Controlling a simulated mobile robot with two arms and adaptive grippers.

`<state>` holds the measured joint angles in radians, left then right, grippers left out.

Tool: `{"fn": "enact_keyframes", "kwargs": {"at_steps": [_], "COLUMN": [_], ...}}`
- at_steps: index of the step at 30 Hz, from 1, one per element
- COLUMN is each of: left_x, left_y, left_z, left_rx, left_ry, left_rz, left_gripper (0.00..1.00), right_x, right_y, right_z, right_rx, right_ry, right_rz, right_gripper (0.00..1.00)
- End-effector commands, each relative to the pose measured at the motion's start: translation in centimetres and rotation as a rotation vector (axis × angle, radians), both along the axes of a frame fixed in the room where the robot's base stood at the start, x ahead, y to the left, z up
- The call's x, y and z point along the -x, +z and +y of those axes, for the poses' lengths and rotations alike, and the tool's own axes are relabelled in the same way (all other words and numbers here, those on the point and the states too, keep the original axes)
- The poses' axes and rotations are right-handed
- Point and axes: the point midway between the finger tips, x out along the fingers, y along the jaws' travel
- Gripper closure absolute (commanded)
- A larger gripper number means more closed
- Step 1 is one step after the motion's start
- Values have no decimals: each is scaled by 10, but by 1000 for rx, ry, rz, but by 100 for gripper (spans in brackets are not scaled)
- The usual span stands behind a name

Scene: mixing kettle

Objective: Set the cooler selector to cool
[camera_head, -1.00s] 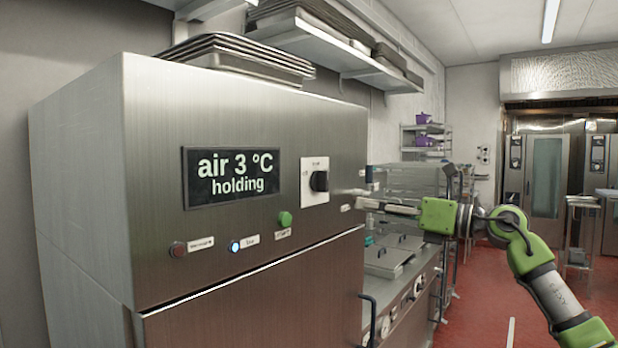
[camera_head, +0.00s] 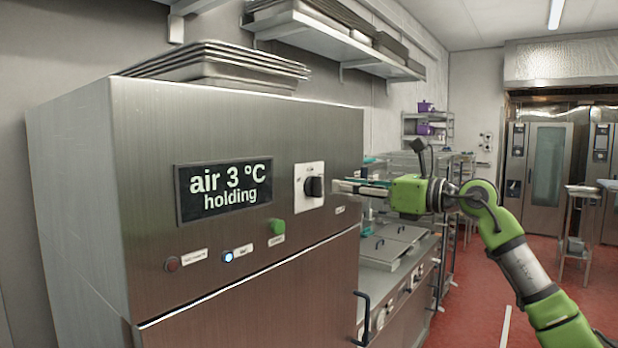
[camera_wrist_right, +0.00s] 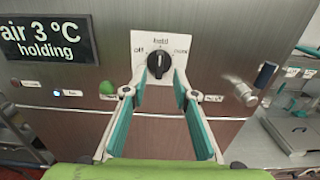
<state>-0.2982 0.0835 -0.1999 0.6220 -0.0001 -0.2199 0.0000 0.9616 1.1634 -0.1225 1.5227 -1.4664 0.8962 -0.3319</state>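The cooler selector (camera_head: 314,187) is a black rotary knob on a white plate on the steel cooler front (camera_head: 150,235). In the right wrist view the knob (camera_wrist_right: 158,65) has labels around it, "off" at left, "hold" at top and a blurred one at right. Its pointer looks upright, toward "hold". The display (camera_head: 223,192) reads "air 3 °C holding". My right gripper (camera_head: 336,187) is just right of the knob in the head view. In the wrist view it is open (camera_wrist_right: 158,94), its teal-padded fingers apart and the knob beyond and between the tips, apparently untouched. My left gripper is out of view.
A green button (camera_head: 277,227), a blue-lit button (camera_head: 228,257) and a red button (camera_head: 172,264) sit below the display. Trays (camera_head: 215,62) lie on top of the cooler. A counter (camera_head: 395,250) stands to its right, with open red floor beyond.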

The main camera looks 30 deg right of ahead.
Motion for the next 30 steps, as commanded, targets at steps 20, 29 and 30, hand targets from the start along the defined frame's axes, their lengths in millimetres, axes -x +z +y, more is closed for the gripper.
{"fn": "enact_keyframes", "kwargs": {"at_steps": [20,29,30], "left_x": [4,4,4], "left_y": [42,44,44], "left_z": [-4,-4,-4], "left_rx": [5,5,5], "left_ry": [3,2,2], "left_rz": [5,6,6], "left_gripper": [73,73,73], "right_x": [-56,-58,-58], "right_y": [1,0,0], "right_z": [23,24,24], "right_rx": [0,0,0], "right_ry": [-1,-1,-1], "right_rz": [0,-1,-1], "right_gripper": [74,79,89]}}
